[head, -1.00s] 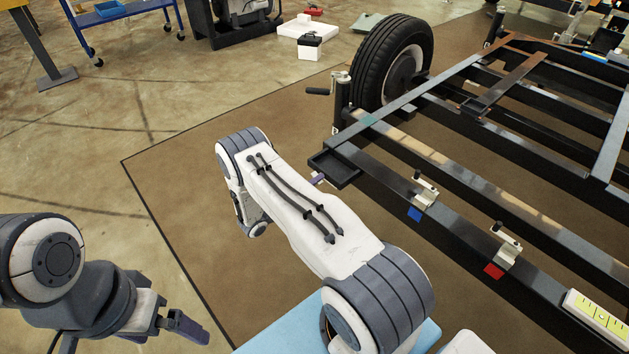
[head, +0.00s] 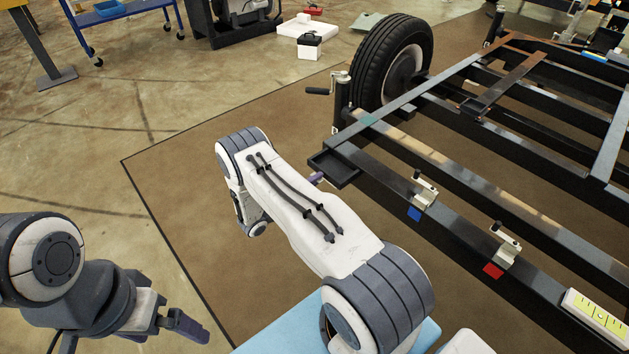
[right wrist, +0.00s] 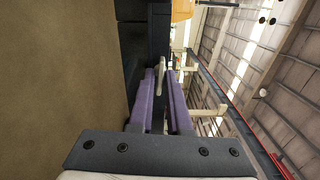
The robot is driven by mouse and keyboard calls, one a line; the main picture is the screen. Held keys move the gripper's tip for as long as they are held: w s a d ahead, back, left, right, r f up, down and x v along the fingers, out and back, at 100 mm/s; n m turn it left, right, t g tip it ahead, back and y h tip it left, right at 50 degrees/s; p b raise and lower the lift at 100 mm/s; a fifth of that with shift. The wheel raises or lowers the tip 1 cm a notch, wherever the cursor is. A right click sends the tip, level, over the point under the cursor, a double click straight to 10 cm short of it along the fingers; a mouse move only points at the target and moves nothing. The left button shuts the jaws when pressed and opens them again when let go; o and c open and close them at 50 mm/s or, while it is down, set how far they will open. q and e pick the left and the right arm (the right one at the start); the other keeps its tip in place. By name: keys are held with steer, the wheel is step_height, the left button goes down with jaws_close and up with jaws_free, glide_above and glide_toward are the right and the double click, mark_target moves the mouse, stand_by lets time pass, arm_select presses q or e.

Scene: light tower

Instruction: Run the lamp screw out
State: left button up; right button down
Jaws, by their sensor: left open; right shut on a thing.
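My right gripper (right wrist: 163,98) has purple fingers, which are shut in the right wrist view. A small pale part (right wrist: 160,69), apparently the lamp screw, shows at their tips; the fingers hide most of it. In the head view a purple fingertip of this gripper (head: 317,177) shows beside the black tray-like corner (head: 335,170) of the trailer frame. My arm covers the rest of the gripper there. My left gripper (head: 183,325) is open and empty at the lower left, well away from the trailer.
Two pale clamps sit on the trailer's front beam, one by a blue tag (head: 414,214), one by a red tag (head: 493,271). A jack with a crank (head: 341,90) and a tyre (head: 392,62) stand behind the corner. The brown mat left of my right arm is clear.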

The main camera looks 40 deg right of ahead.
steer(key=shift+d, duration=0.1)
steer(key=c, duration=1)
jaws_free()
steer(key=a+p, duration=0.2)
steer(key=a, duration=0.8)
steer(key=shift+s+a, duration=0.25)
steer(key=shift+s, duration=0.15)
